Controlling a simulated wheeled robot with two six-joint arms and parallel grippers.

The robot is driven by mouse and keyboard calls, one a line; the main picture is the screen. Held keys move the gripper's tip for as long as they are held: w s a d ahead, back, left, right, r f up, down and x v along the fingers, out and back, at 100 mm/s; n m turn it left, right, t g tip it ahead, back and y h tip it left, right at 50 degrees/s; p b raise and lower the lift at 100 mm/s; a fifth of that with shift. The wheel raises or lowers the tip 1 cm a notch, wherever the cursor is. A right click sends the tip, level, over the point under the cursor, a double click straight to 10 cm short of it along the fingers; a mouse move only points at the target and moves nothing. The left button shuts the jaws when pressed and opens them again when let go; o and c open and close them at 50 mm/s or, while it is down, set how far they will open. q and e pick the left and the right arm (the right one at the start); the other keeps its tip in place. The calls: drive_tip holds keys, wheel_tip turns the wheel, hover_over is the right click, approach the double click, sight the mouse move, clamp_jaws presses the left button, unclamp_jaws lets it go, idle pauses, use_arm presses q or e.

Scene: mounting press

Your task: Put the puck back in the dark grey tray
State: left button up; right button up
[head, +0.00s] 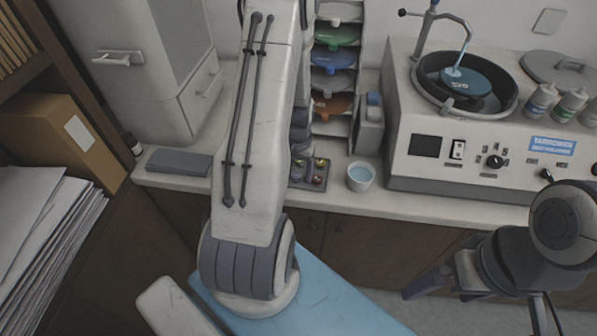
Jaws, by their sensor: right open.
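The dark grey tray (316,186) stands on the counter in the middle of the head view, with several small round pucks in it, some with red or yellowish tops. My left arm hides the tray's left part. No loose puck outside the tray can be made out. My left arm crosses the middle of the view, and its gripper does not show. My right gripper (442,284) is at the lower right, in front of the counter's edge and well away from the tray. It is open, and nothing shows between its fingers.
A cup (360,177) stands right of the tray. A grinder-polisher (460,150) with bottles fills the counter's right. A rack of coloured discs (333,80) stands behind the tray. A flat grey slab (180,162) lies on the left. Shelves with papers (45,225) border the left.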

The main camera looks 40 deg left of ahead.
sight(298, 176)
use_arm(q)
drive_tip(key=shift+r, duration=0.1)
wheel_tip(298, 176, up, 12)
drive_tip(key=b, duration=0.1)
idle(0.5)
drive_tip(key=s+d+r+m, duration=0.1)
drive_tip(key=d+r+m, duration=0.2)
drive_tip(key=d, duration=0.6)
drive_tip(key=s+d+r+m, duration=0.1)
drive_tip(key=d+r+m, duration=0.15)
drive_tip(key=d, duration=0.75)
drive_tip(key=s+d+r+m, duration=0.1)
drive_tip(key=s+d+m, duration=0.2)
drive_tip(key=s+d, duration=0.3)
drive_tip(key=s+d+r+m+h, duration=0.1)
drive_tip(key=s+d+r+m, duration=0.1)
drive_tip(key=s+d, duration=0.4)
drive_tip(key=shift+s+r+m, duration=0.2)
drive_tip(key=shift+s+m, duration=0.25)
drive_tip(key=shift+s, duration=0.7)
